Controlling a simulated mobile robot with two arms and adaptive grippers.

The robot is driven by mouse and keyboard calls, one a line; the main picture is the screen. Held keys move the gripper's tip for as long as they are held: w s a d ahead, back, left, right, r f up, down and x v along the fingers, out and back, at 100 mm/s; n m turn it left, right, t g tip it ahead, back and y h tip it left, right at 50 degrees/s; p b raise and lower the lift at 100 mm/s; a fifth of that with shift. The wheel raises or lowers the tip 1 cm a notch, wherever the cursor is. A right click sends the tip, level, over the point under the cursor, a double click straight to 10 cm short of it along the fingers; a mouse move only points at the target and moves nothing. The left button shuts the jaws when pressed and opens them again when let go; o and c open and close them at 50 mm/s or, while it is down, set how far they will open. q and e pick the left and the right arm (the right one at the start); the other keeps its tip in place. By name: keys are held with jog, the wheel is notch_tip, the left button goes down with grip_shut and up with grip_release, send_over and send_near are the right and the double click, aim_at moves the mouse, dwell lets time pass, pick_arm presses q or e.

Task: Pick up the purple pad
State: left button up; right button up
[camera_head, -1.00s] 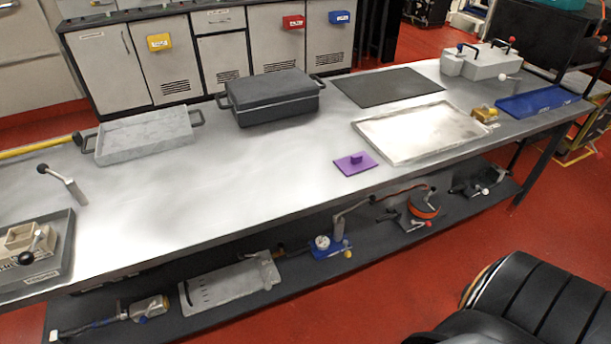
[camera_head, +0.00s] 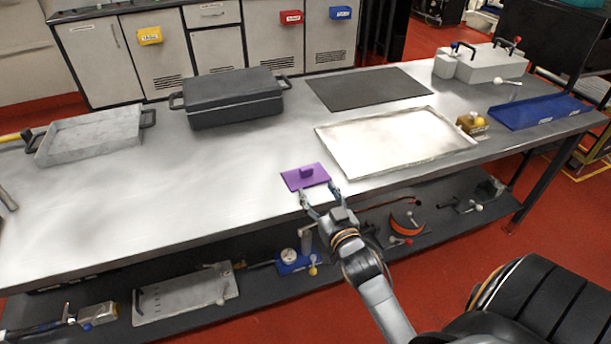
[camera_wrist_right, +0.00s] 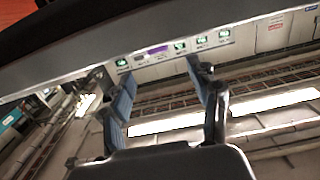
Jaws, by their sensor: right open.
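The purple pad (camera_head: 294,180) lies flat on the metal table (camera_head: 200,200) near its front edge, with a small raised purple handle on top. My right gripper (camera_head: 319,191) is open, its two fingers pointing at the pad's near side. In the head view its fingertips overlap the pad's near edge; I cannot tell if they touch. Both fingers also show apart in the right wrist view (camera_wrist_right: 160,66). A small purple patch shows between them there, but I cannot tell if it is the pad. My left gripper is not in view.
A shallow metal tray (camera_head: 330,152) lies right of the pad. A dark lidded box (camera_head: 233,103), a grey tray (camera_head: 90,150) and a black mat (camera_head: 367,89) are farther back. The lower shelf (camera_head: 255,285) holds several tools. Table left of the pad is clear.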

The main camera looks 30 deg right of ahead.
aim_at(307, 170)
jog(key=x, duration=0.4)
jog(key=shift+w+d+f, duration=0.1)
jog(key=shift+w+d, duration=0.05)
jog(key=shift+w, duration=0.15)
jog(key=x, duration=0.5)
jog(key=shift+w+d+r, duration=0.15)
jog(key=shift+w+r, duration=0.05)
jog(key=shift+w, duration=0.15)
grip_shut()
